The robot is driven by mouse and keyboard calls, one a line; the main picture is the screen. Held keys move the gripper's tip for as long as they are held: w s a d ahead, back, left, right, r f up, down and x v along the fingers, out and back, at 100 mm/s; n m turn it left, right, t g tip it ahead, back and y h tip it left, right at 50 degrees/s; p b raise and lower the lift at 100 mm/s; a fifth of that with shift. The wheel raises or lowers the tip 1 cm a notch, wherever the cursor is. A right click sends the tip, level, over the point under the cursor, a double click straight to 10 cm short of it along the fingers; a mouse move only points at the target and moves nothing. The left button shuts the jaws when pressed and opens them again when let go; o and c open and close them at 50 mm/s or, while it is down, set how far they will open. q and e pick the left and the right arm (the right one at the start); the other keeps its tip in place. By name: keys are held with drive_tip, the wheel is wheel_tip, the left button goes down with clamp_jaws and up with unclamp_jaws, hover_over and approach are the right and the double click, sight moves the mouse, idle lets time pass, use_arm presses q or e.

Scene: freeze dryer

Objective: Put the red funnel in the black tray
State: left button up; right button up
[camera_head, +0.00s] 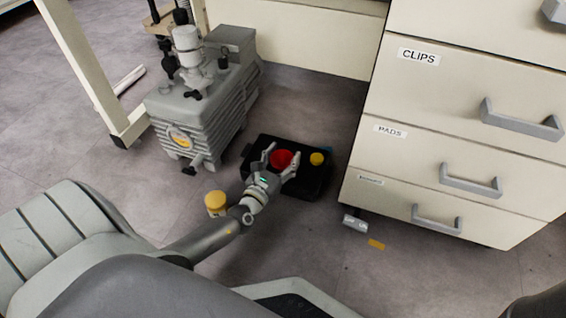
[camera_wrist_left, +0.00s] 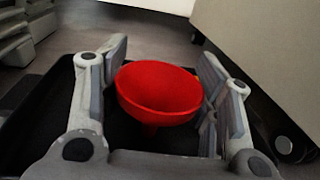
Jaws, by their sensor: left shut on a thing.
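The red funnel (camera_head: 281,159) is between the fingers of my left gripper (camera_head: 281,162) in the head view. In the left wrist view the red funnel (camera_wrist_left: 158,92) has its wide mouth up and its stem down, with the fingers of my left gripper (camera_wrist_left: 160,95) on both sides. The left gripper is shut on it. The black tray (camera_head: 318,187) lies on the floor under the gripper, and its dark wall also shows in the left wrist view (camera_wrist_left: 30,125). The funnel is over the tray's inside; whether its stem touches the bottom is hidden. My right gripper is not in view.
A yellow-topped item (camera_head: 317,159) is in the tray's right part. A yellow-lidded jar (camera_head: 215,203) stands on the floor left of the tray. A grey pump (camera_head: 205,105) stands behind left, and a drawer cabinet (camera_head: 455,140) stands close on the right.

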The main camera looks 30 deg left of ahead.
use_arm(q)
drive_tip(key=shift+f, duration=0.1)
drive_tip(key=o, duration=0.8)
drive_tip(key=s+p, duration=0.2)
drive_tip(key=s, duration=0.1)
drive_tip(key=s+p, duration=0.1)
drive_tip(key=s, duration=0.3)
drive_tip(key=s+d+p, duration=0.1)
drive_tip(key=s+p, duration=0.1)
drive_tip(key=s, duration=0.2)
drive_tip(key=shift+s+d+r+p, duration=0.1)
drive_tip(key=shift+r+p, duration=0.1)
drive_tip(key=shift+p, duration=0.15)
drive_tip(key=shift+s+f, duration=0.1)
drive_tip(key=shift+s, duration=0.25)
